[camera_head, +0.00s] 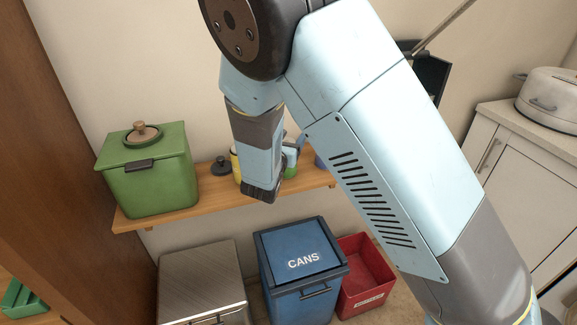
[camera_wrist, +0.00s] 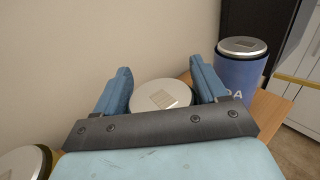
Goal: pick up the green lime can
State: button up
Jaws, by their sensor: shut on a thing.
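The green can (camera_head: 291,168) stands upright at the shelf, mostly hidden behind my arm in the head view. In the wrist view a can with a silver lid (camera_wrist: 160,95) sits between the two blue fingers of my gripper (camera_wrist: 160,75). The fingers are shut on its sides. Its side is hidden below the gripper's dark edge, so I cannot tell from the wrist view whether it still rests on the shelf.
A blue can (camera_wrist: 240,72) stands close by on the right. A yellow can (camera_head: 236,165) is on the left. The wooden shelf (camera_head: 310,182) also holds a green canister (camera_head: 150,180). Below are a blue CANS bin (camera_head: 298,280) and a red bin (camera_head: 365,285).

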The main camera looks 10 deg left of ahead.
jog(key=shift+c, duration=1.3)
